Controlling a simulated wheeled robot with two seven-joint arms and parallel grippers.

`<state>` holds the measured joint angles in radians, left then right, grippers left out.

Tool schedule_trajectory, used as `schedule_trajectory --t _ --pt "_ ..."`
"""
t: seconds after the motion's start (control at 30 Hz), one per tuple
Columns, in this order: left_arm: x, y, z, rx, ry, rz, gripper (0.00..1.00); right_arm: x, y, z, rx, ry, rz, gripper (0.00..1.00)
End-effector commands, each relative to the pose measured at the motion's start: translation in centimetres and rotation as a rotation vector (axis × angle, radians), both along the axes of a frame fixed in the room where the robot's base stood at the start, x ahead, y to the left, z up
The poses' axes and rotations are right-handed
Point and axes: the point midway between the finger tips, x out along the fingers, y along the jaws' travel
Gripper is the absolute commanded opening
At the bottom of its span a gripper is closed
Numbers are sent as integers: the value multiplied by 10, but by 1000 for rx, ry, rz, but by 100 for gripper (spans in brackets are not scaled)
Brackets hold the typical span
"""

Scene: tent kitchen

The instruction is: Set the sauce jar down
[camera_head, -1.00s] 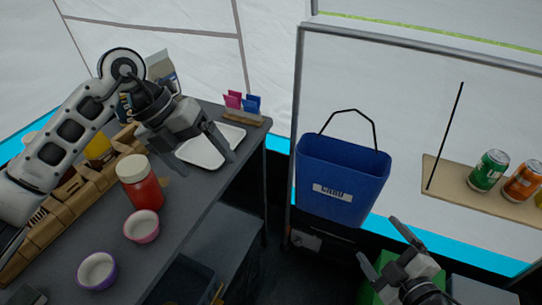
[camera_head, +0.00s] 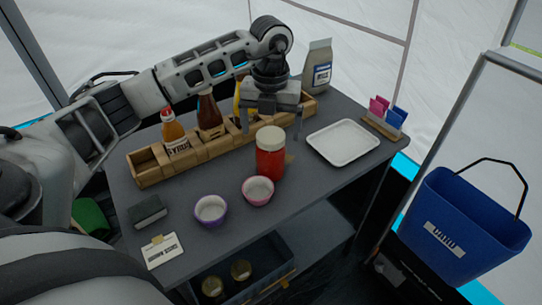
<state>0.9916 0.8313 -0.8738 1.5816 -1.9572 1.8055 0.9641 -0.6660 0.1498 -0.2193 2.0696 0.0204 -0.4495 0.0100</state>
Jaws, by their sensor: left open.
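The sauce jar, a red jar with a cream lid (camera_head: 270,158), stands upright on the dark grey table (camera_head: 320,185). My left gripper (camera_head: 272,128) is open and empty, pointing down just above and behind the jar's lid in the picture. Its two fingers are spread wide, one at each side above the lid; I cannot tell the exact gap to the jar. My right gripper is out of view.
A wooden bottle rack (camera_head: 150,168) with several sauce bottles runs behind the jar. A pink bowl (camera_head: 258,191) and a purple bowl (camera_head: 211,211) stand in front. A white tray (camera_head: 343,142) lies right. A blue bin (camera_head: 465,235) hangs beyond the table.

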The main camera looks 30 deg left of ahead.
Motion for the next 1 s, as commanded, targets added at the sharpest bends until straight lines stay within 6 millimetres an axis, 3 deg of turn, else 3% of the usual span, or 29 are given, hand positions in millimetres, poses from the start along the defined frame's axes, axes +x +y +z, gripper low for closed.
schedule_trajectory --t 0.1,0.37,0.6,0.9,0.93,1.0 --pt "0 0 -17 0 2 1 91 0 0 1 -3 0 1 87" --pt "1 1 -37 -1 2 0 91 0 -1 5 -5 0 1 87" --pt "3 2 -71 -2 1 -1 91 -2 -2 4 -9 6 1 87" --pt "3 2 -78 -1 -1 -1 91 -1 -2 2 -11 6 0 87" --pt "3 2 -78 -1 -1 -1 88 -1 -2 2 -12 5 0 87" --pt "3 2 -77 -1 -1 -1 69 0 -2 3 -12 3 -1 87"
